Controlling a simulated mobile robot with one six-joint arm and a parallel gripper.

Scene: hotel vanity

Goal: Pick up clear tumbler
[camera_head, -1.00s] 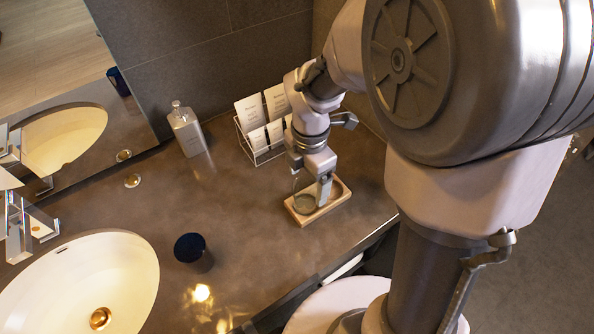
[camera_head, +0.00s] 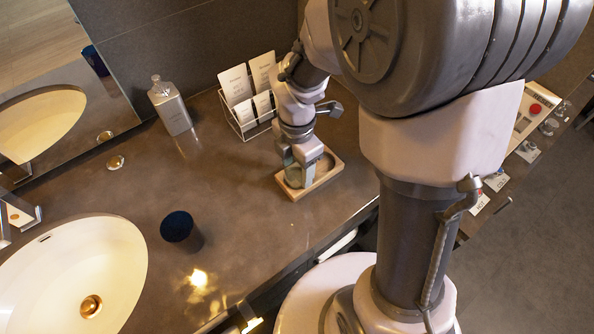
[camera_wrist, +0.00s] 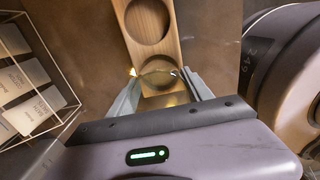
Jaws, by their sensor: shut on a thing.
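The clear tumbler is see-through and hard to make out. In the wrist view the tumbler (camera_wrist: 160,75) shows as a thin curved rim between my two fingers, over the lower round recess of a wooden tray (camera_wrist: 154,49). In the head view the wooden tray (camera_head: 319,186) lies on the counter below my gripper (camera_head: 297,168). My gripper points down and is shut on the tumbler, one finger on each side. I cannot tell whether the tumbler's base touches the tray. The other recess looks empty.
A wire rack with cards (camera_head: 247,101) stands close behind my gripper. A soap bottle (camera_head: 171,108) stands near the mirror. A dark blue cup (camera_head: 177,226) stands on the counter, left of the tray. A white basin (camera_head: 62,270) is at the left. The counter between the cup and tray is clear.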

